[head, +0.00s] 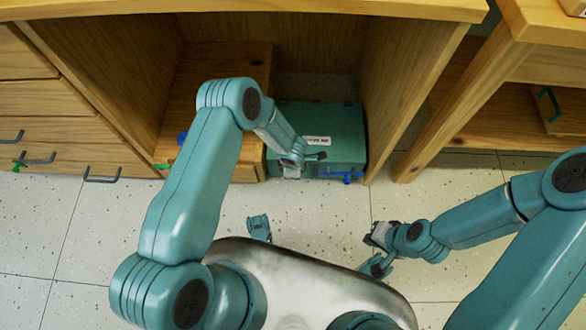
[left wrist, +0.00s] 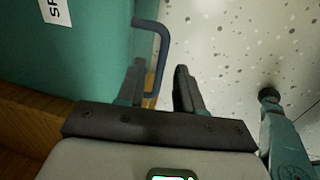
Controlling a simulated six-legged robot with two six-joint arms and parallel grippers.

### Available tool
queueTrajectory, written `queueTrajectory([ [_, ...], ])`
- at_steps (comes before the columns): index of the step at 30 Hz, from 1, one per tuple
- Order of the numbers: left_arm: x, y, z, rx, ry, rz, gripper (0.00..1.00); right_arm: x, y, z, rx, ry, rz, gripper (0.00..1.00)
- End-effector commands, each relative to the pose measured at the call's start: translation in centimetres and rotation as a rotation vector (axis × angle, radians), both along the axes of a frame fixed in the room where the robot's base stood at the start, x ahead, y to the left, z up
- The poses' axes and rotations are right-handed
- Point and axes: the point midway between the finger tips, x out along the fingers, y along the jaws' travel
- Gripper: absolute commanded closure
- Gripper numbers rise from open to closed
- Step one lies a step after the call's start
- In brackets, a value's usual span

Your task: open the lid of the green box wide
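The green box (head: 345,130) sits on the floor inside the wooden cubby, its lid down. A white label is on its top. In the left wrist view, the box (left wrist: 95,50) fills the upper left, and a dark bar handle (left wrist: 162,50) sticks out from its edge. My left gripper (head: 304,162) is at the box's front edge. In the left wrist view its fingers (left wrist: 160,85) are apart, with the handle's end between them, nearer the left finger. A bright blue fitting (head: 347,177) is low on the box front. My right gripper (head: 376,238) is over the floor, away from the box; its fingers are unclear.
The cubby's right side panel (head: 412,75) stands close beside the box. A wooden block (head: 218,75) is on its left. Drawers (head: 50,125) with dark handles are further left. The tabletop (head: 330,7) overhangs above. The speckled floor in front is mostly clear.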

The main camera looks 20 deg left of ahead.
Motion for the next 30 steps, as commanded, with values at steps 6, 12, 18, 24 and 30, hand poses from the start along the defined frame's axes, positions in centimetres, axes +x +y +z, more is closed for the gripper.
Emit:
queueTrajectory([
  [6, -0.01, 0.0, 0.05, 0.0, 0.0, 0.0, 0.8, 0.02, -0.01, 0.04, 0.0, -0.001, 0.0, 1.0],
  [12, -0.02, -0.01, 0.06, 0.0, 0.0, 0.0, 1.0, 0.0, 0.0, 0.04, 0.0, 0.0, 0.0, 1.0],
  [18, -0.03, -0.01, 0.07, 0.0, 0.0, 0.0, 1.0, -0.01, 0.0, 0.04, 0.0, 0.0, 0.0, 1.0],
  [24, -0.03, -0.02, 0.07, 0.0, 0.001, 0.0, 1.0, -0.02, 0.01, 0.04, 0.0, 0.0, 0.0, 1.0],
  [30, -0.04, -0.02, 0.06, 0.0, 0.001, 0.0, 1.0, -0.02, 0.01, 0.04, 0.0, 0.0, 0.0, 1.0],
])
